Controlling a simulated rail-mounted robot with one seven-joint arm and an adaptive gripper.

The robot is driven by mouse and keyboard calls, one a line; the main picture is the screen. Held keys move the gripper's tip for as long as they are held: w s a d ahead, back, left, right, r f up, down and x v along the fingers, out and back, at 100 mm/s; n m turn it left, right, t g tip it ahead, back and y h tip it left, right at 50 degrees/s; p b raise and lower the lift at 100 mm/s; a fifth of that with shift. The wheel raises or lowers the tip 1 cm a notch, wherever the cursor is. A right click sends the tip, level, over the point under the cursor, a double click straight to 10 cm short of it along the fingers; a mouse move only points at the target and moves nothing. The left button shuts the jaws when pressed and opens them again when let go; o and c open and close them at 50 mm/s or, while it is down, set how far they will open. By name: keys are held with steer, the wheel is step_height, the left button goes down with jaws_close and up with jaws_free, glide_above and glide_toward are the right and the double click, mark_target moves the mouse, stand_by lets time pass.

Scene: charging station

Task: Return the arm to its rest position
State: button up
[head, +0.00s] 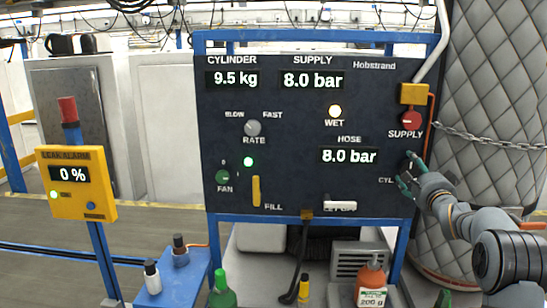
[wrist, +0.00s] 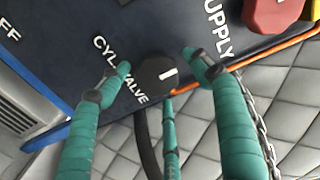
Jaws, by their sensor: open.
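My gripper (head: 410,172) is at the right side of the dark control panel (head: 300,185), in front of the cylinder valve area. In the wrist view its green fingers (wrist: 155,75) are spread open around the black cylinder valve knob (wrist: 158,75). The knob carries a white mark, and I cannot tell whether any finger touches it. In the head view the knob is mostly hidden by my gripper. My arm (head: 465,220) reaches in from the right edge.
A red supply knob (head: 411,121) sits above my gripper. A chain (head: 480,138) and an orange hose run beside the quilted cylinder cover (head: 490,70) at right. A leak alarm box (head: 77,183) stands at left. Bottles, including an orange one (head: 371,283), stand below the panel.

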steer(key=shift+w+f+n, duration=0.1)
steer(key=shift+w+n, duration=0.3)
steer(key=shift+n, duration=0.8)
steer(key=n, duration=0.2)
steer(key=shift+s+r+n, duration=0.2)
steer(key=shift+r+n, duration=0.05)
steer(key=shift+n, duration=0.15)
steer(key=n, duration=0.4)
steer(key=shift+w+a, duration=0.1)
steer(key=shift+a, duration=0.05)
steer(key=n, duration=0.4)
steer(key=shift+r+p, duration=0.1)
steer(key=shift+p, duration=0.2)
steer(key=n+p, duration=0.1)
steer(key=n, duration=0.2)
steer(key=shift+a+p, duration=0.15)
steer(key=shift+p, duration=0.2)
steer(key=shift+n+p, duration=0.5)
steer(key=shift+n, duration=0.5)
